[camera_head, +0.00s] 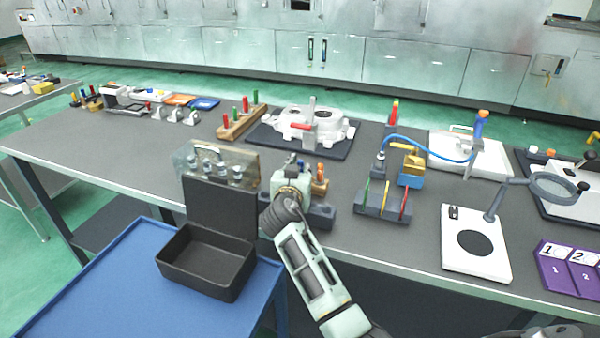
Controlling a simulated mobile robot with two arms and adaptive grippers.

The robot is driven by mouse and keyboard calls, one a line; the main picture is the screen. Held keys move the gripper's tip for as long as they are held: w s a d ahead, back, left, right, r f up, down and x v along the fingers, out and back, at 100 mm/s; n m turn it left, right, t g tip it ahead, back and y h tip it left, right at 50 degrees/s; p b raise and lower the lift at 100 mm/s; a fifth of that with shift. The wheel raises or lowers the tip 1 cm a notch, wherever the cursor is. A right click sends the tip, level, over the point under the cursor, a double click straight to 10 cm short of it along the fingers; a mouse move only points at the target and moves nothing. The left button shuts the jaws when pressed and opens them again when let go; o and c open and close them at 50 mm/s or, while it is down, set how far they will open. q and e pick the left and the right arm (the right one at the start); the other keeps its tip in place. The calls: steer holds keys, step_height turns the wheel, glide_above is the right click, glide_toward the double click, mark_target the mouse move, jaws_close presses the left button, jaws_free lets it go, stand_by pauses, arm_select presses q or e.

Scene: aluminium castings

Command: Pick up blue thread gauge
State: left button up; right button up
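My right arm reaches in from the bottom, and its gripper (298,165) is over a small rack (321,214) near the front edge of the table. Orange-brown handles (320,180) stand in the rack just right of the gripper. The wrist and gripper cover much of the rack. My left gripper is not in view.
A clear case (215,160) and an open black box (205,262) are left of my arm. A wooden rack (243,124) with red and green handles and a white casting (335,122) stand behind. A grey rack (384,202) and a white plate (475,262) are to the right.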

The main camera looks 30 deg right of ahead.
jaws_close()
steer(key=shift+r, duration=0.1)
